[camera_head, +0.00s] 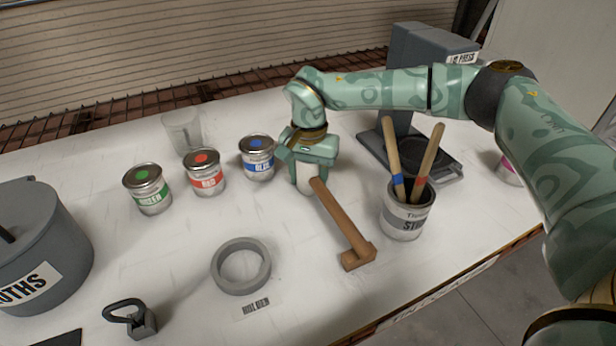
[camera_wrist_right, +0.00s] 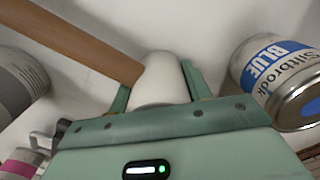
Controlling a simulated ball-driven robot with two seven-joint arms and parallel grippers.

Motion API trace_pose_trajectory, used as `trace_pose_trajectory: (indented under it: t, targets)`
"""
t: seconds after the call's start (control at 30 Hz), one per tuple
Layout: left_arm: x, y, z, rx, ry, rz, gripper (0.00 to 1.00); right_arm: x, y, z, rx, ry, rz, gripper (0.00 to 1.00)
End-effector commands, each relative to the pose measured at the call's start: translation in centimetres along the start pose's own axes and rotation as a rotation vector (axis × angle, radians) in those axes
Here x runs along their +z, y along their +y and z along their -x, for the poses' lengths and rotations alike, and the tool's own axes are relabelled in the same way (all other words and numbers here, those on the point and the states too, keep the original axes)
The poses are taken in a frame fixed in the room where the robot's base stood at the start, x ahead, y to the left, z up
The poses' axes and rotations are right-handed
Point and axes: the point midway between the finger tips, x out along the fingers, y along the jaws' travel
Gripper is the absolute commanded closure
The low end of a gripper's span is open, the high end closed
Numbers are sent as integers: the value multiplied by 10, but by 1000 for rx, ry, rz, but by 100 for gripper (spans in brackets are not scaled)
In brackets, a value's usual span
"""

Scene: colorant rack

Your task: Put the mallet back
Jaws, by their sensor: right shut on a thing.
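The mallet has a brown wooden handle (camera_head: 338,217) that slants down and right to a small wooden block-like end. Its other end is a pale white piece (camera_wrist_right: 164,78). My right gripper (camera_head: 304,184) is shut on this pale end, with one finger on each side in the right wrist view. I cannot tell whether the mallet touches the table. A grey ring (camera_head: 217,272) lies on the table to the left of the mallet, with a label in front of it. My left gripper is not in view.
Blue (camera_head: 257,158), red (camera_head: 204,174) and green (camera_head: 147,189) paint cans stand left of my right gripper. A can with stir sticks (camera_head: 405,222) stands right of the handle. A grey machine (camera_head: 425,45) is behind. A large grey pot (camera_head: 50,235) stands far left.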

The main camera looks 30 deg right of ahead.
Motion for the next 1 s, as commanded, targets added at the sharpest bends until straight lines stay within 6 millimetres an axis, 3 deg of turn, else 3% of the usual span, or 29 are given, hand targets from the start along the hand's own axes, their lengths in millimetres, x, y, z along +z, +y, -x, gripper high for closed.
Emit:
trace_pose_trajectory:
  t: [0.23,0.27,0.33,0.67,0.77,1.0]
  targets:
    - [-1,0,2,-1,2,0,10,0,0,0,0,0,0,88]
    - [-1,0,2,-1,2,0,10,0,0,-1,0,0,0,49]
    - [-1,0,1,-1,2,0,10,0,0,-1,0,0,0,30]
    - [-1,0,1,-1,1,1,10,0,0,2,-1,1,0,30]
    - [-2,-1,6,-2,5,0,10,0,0,16,-3,3,0,30]
    - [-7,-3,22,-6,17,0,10,0,0,74,-5,5,-1,30]
